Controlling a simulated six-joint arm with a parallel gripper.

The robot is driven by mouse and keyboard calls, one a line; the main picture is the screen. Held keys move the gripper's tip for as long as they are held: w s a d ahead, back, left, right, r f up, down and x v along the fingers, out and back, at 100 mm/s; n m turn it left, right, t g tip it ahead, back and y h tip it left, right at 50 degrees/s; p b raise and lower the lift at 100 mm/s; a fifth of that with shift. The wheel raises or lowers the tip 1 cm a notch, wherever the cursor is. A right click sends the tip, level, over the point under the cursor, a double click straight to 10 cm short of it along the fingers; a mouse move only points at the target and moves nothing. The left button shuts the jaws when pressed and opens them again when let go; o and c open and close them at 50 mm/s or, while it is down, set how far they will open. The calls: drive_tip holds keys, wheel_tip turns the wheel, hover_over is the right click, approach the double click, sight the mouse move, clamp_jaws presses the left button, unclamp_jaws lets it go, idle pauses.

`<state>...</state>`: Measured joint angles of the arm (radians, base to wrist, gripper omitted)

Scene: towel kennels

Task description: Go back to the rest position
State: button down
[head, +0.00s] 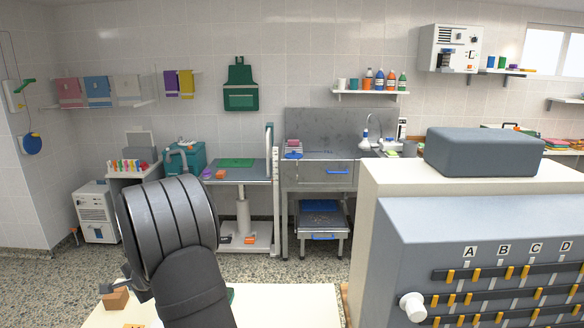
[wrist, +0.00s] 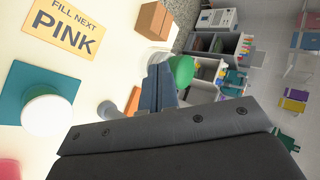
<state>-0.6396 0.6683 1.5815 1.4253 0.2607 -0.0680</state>
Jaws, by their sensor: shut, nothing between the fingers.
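My gripper (wrist: 158,86) shows in the wrist view as blue-grey fingers close together, with nothing seen between them. It is above or beside a pale table (wrist: 60,75); the gap is hard to judge. A green rounded thing (wrist: 182,69) shows just beyond the fingers, partly hidden by them. In the head view my dark arm covers the left part of the pale table (head: 290,305), and the fingertips cannot be made out clearly.
The table holds a yellow card reading "FILL NEXT PINK" (wrist: 68,26), a brown block (wrist: 154,20) and a teal mat (wrist: 22,78) with a white round thing (wrist: 45,114). A grey cabinet with lettered columns (head: 420,235) stands at right. A sink bench (head: 318,172) is behind.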

drive_tip(key=shift+w+a, duration=0.15)
idle(0.3)
drive_tip(key=shift+w, duration=0.2)
